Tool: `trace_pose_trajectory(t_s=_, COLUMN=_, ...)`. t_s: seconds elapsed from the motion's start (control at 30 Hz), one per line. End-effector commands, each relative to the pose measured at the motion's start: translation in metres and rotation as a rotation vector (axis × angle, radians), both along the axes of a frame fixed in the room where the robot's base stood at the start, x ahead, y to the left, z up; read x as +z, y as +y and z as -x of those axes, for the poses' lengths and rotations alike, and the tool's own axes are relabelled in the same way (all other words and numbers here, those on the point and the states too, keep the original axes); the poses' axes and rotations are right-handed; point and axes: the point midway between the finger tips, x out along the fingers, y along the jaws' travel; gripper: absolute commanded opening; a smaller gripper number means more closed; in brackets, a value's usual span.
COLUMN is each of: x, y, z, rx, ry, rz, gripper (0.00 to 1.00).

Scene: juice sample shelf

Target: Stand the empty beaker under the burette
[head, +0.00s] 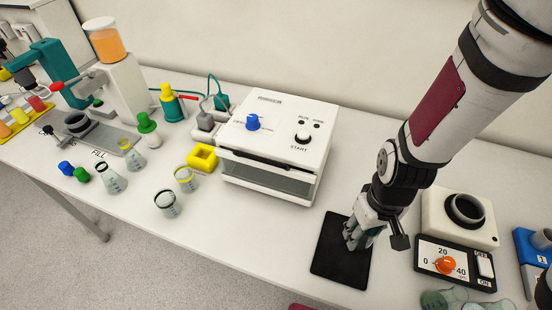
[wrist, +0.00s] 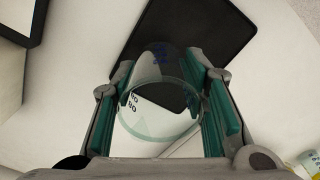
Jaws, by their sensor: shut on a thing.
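My gripper (head: 362,234) is over or at the black mat (head: 333,267) at the front right of the bench. In the wrist view its green-padded fingers (wrist: 166,85) are shut on a clear glass beaker (wrist: 158,121) with blue marks. No liquid shows in it. In the head view my fingers mostly hide this beaker, and I cannot tell whether it touches the mat. At the far left a white stand carries an orange-filled reservoir (head: 105,43), which may be the burette, above a grey base marked FILL (head: 100,136).
A dial box (head: 446,266) and white device (head: 458,218) are close on the right.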

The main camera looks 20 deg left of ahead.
Motion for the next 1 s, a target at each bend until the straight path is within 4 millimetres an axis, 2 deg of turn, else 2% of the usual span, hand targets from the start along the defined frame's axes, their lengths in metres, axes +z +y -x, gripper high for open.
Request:
trace_pose_trajectory(t_s=0.03, x=0.000, y=0.000, z=0.006, rx=0.013, ry=0.001, rz=-0.001, gripper=0.14)
trace_pose_trajectory(t_s=0.17, x=0.000, y=0.001, z=0.008, rx=0.021, ry=-0.002, rz=-0.001, gripper=0.14)
trace_pose_trajectory(t_s=0.6, x=-0.007, y=0.009, z=-0.022, rx=0.021, ry=-0.003, rz=-0.003, gripper=0.14)
trace_pose_trajectory(t_s=0.87, x=-0.008, y=0.022, z=-0.067, rx=0.016, ry=0.001, rz=0.001, gripper=0.14)
trace_pose_trajectory(t_s=1.0, x=-0.011, y=0.031, z=-0.098, rx=0.016, ry=0.000, rz=0.000, gripper=0.14)
